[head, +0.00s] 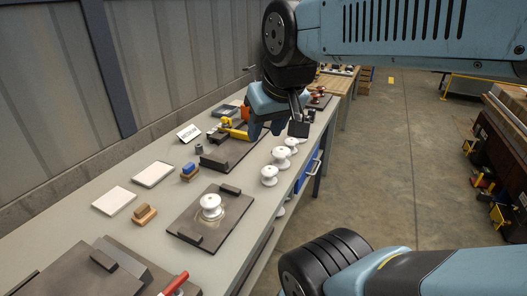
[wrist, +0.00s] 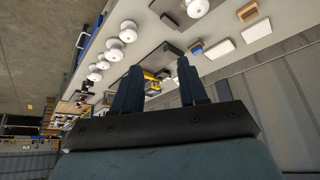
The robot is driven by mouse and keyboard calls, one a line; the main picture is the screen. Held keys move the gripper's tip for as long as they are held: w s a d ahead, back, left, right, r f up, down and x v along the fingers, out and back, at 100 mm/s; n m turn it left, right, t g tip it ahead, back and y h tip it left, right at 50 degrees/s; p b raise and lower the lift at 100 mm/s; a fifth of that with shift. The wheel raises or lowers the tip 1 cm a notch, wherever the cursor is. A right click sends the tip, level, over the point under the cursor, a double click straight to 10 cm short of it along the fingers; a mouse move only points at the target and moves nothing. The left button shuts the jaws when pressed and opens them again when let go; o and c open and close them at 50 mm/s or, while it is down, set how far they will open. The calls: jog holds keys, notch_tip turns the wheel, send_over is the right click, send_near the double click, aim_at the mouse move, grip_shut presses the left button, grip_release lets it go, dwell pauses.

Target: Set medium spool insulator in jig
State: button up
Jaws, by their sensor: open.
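White spool insulators stand in a row along the bench's front edge: a near one (head: 269,175), a middle one (head: 281,157) and a far one (head: 291,143). I cannot tell surely which is the medium one. Another white spool (head: 211,206) stands upright on a dark jig plate (head: 185,222) with raised blocks; it also shows at the top of the wrist view (wrist: 197,7). A second dark plate (head: 222,154) with a block lies farther back. My gripper (head: 277,128) is open and empty, above the bench behind the row. Its spread fingers show in the wrist view (wrist: 159,66).
Pale flat pads (head: 153,174), a wooden brush-like block (head: 144,214) and a blue-topped block (head: 189,171) lie at the left. A red-handled tool (head: 174,284) is at the near edge.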

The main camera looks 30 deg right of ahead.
aim_at(282, 157)
jog(key=shift+d, duration=0.15)
